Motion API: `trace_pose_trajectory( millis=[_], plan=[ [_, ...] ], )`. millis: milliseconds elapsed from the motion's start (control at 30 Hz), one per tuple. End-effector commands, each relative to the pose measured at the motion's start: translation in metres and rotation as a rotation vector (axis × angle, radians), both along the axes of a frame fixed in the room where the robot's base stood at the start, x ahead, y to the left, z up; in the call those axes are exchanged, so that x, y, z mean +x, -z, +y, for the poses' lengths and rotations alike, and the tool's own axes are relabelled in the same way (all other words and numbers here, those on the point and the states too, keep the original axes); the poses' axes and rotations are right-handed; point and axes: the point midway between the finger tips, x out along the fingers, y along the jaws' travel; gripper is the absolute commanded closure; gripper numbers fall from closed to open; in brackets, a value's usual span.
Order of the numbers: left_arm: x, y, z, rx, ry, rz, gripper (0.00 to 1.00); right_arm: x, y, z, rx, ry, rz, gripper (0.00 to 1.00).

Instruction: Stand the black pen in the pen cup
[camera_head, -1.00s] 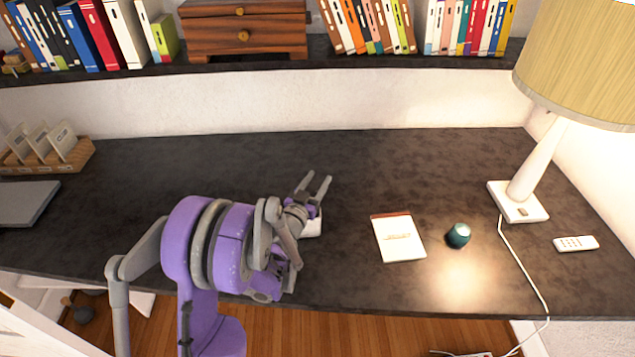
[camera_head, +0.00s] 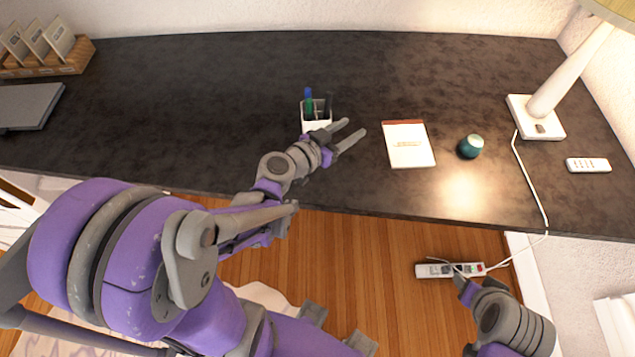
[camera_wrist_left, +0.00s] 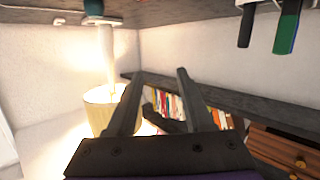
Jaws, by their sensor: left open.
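The white pen cup (camera_head: 315,125) stands on the dark desk in the head view. A blue-and-green pen (camera_head: 308,98) and a dark, black-looking pen (camera_head: 328,104) stick up from it. The wrist view is upside down; the dark pen (camera_wrist_left: 246,26) and the green pen (camera_wrist_left: 288,28) show at its top right, beside the fingers. My left gripper (camera_head: 351,130) is open and empty, just right of the cup and in front of it, partly covering its base. My right gripper (camera_head: 450,274) is low at the right, by the floor in the picture; its jaw opening is unclear.
A notepad (camera_head: 410,150) lies right of the cup, then a teal round object (camera_head: 470,146), a white lamp (camera_head: 535,118) with a cord, and a remote (camera_head: 588,165). A grey laptop-like slab (camera_head: 25,107) and a card holder (camera_head: 55,68) are left. The desk behind the cup is clear.

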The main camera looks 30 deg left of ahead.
Motion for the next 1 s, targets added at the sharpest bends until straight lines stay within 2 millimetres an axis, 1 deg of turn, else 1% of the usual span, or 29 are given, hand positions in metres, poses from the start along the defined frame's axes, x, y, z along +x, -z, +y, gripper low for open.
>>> trace_pose_trajectory(
  millis=[33, 100, 167, 200, 267, 300, 333, 400, 500, 600, 667, 1000],
  plan=[
    [-0.013, 0.002, -0.024, -0.003, 0.057, 0.081, 0.48, 0.0, 0.0, 0.0, 0.0, 0.0, 0.0, 0.44],
    [-0.032, 0.01, -0.046, -0.004, 0.107, 0.211, 0.48, 0.0, 0.0, 0.0, 0.0, 0.0, 0.0, 0.44],
    [-0.053, 0.019, -0.059, 0.005, 0.126, 0.33, 0.48, 0.0, 0.0, 0.0, 0.0, 0.0, 0.0, 0.44],
    [-0.068, 0.025, -0.065, 0.016, 0.126, 0.408, 0.48, 0.0, 0.0, 0.0, 0.0, 0.0, 0.0, 0.44],
    [-0.092, 0.032, -0.067, 0.038, 0.105, 0.52, 0.48, 0.0, 0.0, 0.0, 0.0, 0.0, 0.0, 0.44],
    [-0.107, 0.036, -0.066, 0.056, 0.081, 0.588, 0.48, 0.0, 0.0, 0.0, 0.0, 0.0, 0.0, 0.44],
    [-0.117, 0.039, -0.063, 0.07, 0.058, 0.633, 0.48, 0.0, 0.0, 0.0, 0.0, 0.0, 0.0, 0.44],
    [-0.139, 0.043, -0.055, 0.103, -0.004, 0.718, 0.48, 0.0, 0.0, 0.0, 0.0, 0.0, 0.0, 0.44],
    [-0.162, 0.044, -0.041, 0.141, -0.089, 0.792, 0.48, 0.0, 0.0, 0.0, 0.0, 0.0, 0.0, 0.44],
    [-0.174, 0.044, -0.031, 0.165, -0.148, 0.825, 0.48, 0.0, 0.0, 0.0, 0.0, 0.0, 0.0, 0.44],
    [-0.177, 0.043, -0.028, 0.171, -0.167, 0.834, 0.48, 0.0, 0.0, 0.0, 0.0, 0.0, 0.0, 0.44],
    [-0.177, 0.043, -0.027, 0.172, -0.176, 0.836, 0.48, 0.0, 0.0, 0.0, 0.0, 0.0, 0.0, 0.44]
  ],
)
